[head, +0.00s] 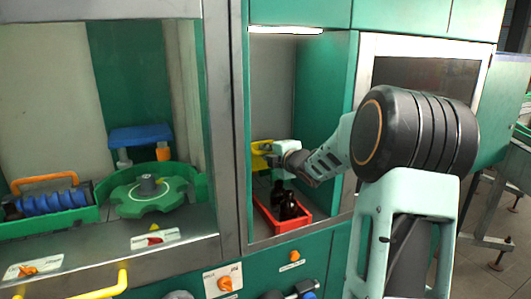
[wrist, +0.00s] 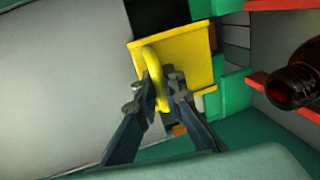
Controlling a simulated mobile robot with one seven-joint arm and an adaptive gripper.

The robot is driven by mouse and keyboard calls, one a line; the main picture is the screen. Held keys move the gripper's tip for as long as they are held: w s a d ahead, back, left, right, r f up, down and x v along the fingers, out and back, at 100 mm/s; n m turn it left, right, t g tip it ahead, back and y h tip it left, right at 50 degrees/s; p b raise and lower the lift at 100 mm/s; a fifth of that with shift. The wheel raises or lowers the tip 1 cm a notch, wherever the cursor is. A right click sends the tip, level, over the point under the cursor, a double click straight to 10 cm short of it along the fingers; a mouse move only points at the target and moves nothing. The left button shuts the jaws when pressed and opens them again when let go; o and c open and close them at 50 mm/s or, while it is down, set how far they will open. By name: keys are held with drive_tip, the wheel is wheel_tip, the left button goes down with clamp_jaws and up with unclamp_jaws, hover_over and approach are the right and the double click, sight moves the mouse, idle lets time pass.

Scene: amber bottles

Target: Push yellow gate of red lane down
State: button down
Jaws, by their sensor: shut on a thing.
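In the wrist view, red rails (wrist: 272,83) show to the right of the gate. My arm partly hides the bay.
An amber bottle (wrist: 294,82) is close at the right of the wrist view. A steel post (head: 238,130) bounds the bay on the left and a green wall (head: 325,110) on the right. A green turntable (head: 135,197) stands in the left bay.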

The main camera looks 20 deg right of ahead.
drive_tip(key=c, duration=2.3)
unclamp_jaws()
drive_tip(key=shift+s+r, duration=0.1)
drive_tip(key=v, duration=1.2)
